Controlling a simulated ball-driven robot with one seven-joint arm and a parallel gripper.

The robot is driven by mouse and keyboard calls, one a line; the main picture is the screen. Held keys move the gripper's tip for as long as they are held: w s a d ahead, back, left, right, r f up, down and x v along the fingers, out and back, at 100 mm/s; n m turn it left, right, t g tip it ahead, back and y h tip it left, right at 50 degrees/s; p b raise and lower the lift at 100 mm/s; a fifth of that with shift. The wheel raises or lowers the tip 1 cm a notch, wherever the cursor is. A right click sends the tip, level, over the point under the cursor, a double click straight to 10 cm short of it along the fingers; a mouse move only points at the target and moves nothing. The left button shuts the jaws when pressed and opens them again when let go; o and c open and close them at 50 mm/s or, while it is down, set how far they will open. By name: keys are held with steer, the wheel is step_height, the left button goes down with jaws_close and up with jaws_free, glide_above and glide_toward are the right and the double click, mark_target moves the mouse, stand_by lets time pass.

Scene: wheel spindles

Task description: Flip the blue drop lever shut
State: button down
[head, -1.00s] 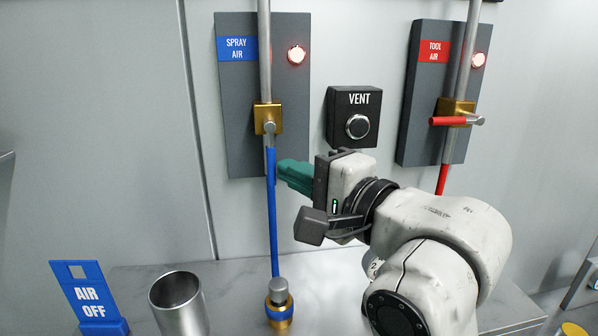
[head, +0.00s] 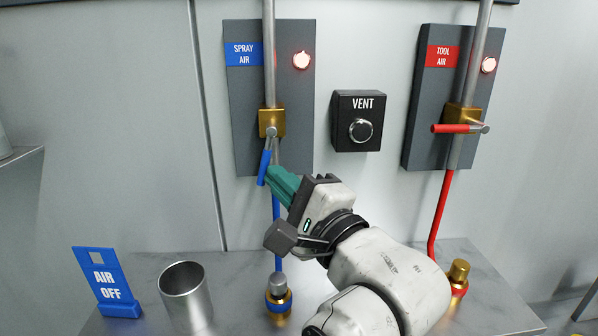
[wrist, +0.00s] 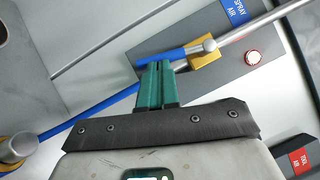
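The blue drop lever (head: 264,168) hangs from the brass valve (head: 271,122) on the SPRAY AIR panel. It points down and tilts slightly left, away from the pipe line. In the wrist view the lever (wrist: 163,57) lies just beyond my fingertips. My gripper (head: 270,177) is at the lever's lower right side, its green fingers appearing to touch it. In the wrist view the two fingers (wrist: 157,66) are together with only a thin seam between them, and nothing shows between them.
The SPRAY AIR lamp (head: 301,60) glows. The TOOL AIR valve has a red lever (head: 450,128) lying crosswise. A metal cup (head: 186,292) and a blue AIR OFF sign (head: 105,281) stand on the counter.

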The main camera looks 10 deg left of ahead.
mark_target(258, 182)
steer(key=a+m+t+p, duration=0.1)
steer(key=m, duration=0.1)
steer(key=s+a+m+t+p, duration=0.1)
steer(key=a+m+t, duration=0.1)
steer(key=m, duration=0.1)
steer(key=shift+a+r+m+p, duration=0.1)
steer(key=shift+m+p, duration=0.2)
steer(key=shift+s+a+r+m+t+h+b, duration=0.15)
steer(key=shift+a+r+m+t+h+b, duration=0.45)
steer(key=shift+m+t+h+b, duration=1.55)
steer(key=shift+s+a+r+m+t+h+b, duration=0.2)
steer(key=shift+a+r+m+t+h+b, duration=0.8)
steer(key=shift+m, duration=2.3)
steer(key=shift+s+a+r+m+t+h+b, duration=0.15)
steer(key=shift+m+t+h+b, duration=0.5)
steer(key=shift+m+h+b, duration=1.2)
steer(key=shift+a+m+y, duration=0.1)
steer(key=shift+m+y, duration=0.5)
steer(key=shift+m, duration=0.5)
